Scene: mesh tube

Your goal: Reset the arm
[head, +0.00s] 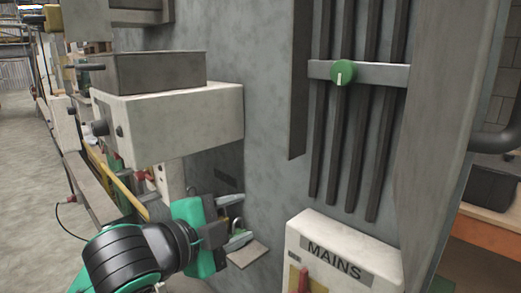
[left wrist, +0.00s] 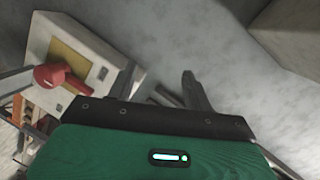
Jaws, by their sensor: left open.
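My left gripper (head: 243,240) is low in the middle of the head view, in front of the grey machine wall, with its black and green arm coming in from the lower left. Its jaws are open, with nothing seen between them. In the left wrist view the two fingers of this gripper (left wrist: 160,88) stand apart against a plain grey surface. A small flat plate (head: 248,254) shows just below the fingers in the head view. My right gripper is not seen in either view.
A pale box marked MAINS (head: 340,255) stands right of the gripper. A cream box (head: 170,125) juts out above my arm. A green knob (head: 342,72) sits on a bar higher up. A red handle (left wrist: 50,76) on a yellow-fronted box shows at the wrist view's left.

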